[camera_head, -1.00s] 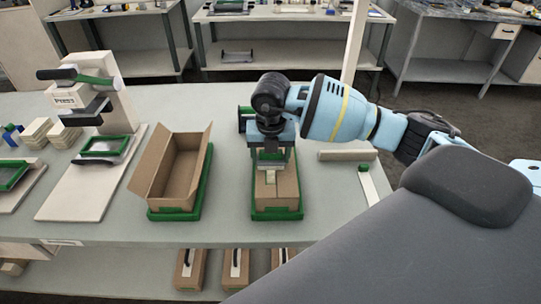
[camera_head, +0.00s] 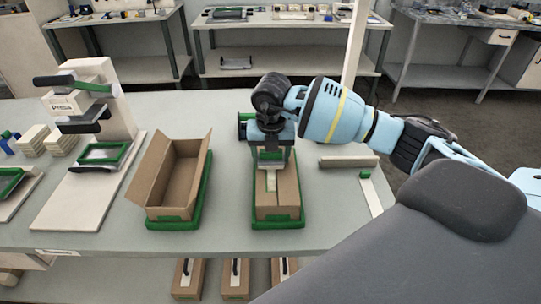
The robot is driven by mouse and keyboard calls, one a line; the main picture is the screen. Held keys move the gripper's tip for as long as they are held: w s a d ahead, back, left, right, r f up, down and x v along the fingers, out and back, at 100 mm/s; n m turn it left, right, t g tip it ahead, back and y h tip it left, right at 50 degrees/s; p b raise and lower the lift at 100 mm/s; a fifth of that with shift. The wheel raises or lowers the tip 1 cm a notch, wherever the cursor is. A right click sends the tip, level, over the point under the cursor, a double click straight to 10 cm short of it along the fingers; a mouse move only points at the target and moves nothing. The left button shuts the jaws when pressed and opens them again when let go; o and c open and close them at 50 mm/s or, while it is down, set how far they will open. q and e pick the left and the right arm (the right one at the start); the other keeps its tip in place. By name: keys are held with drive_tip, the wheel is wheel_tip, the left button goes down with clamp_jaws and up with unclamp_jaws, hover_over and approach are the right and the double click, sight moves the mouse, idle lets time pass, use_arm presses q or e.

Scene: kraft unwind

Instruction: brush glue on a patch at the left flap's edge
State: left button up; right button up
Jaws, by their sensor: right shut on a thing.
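A brown carton (camera_head: 290,195) with its top flaps folded shut sits in a green holder (camera_head: 278,224) at the middle of the bench. A narrow pale strip (camera_head: 271,182) shows along the middle of its top, just in front of my gripper. My right gripper (camera_head: 270,160) points down over the carton's far part. It is shut on a pale thing, mostly hidden by the fingers; I cannot tell its full shape or whether it touches the carton. The left flap's edge under the gripper is partly hidden. No glue is discernible. My left gripper is not in view.
An open carton (camera_head: 163,172) with raised flaps stands in a green holder to the left. Further left is a press (camera_head: 98,108) on a pale base. A pale bar (camera_head: 348,162) lies right of the gripper. Boxes (camera_head: 187,278) sit on the shelf below.

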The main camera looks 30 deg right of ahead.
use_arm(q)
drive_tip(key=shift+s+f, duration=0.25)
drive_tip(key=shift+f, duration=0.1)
use_arm(e)
drive_tip(key=shift+w+d, duration=0.45)
drive_tip(key=shift+w, duration=0.25)
use_arm(q)
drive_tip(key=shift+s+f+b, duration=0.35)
drive_tip(key=shift+b, duration=0.1)
use_arm(e)
drive_tip(key=shift+w+d, duration=0.35)
drive_tip(key=shift+w, duration=0.35)
drive_tip(key=shift+w, duration=0.1)
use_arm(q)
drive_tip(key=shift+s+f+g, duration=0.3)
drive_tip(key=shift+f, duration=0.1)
use_arm(e)
drive_tip(key=shift+w+d, duration=0.45)
drive_tip(key=shift+w, duration=0.1)
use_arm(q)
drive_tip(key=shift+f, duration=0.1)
use_arm(e)
drive_tip(key=shift+w+f, duration=0.1)
drive_tip(key=shift+w+d+b, duration=0.4)
drive_tip(key=shift+w+b, duration=0.05)
drive_tip(key=shift+w, duration=0.15)
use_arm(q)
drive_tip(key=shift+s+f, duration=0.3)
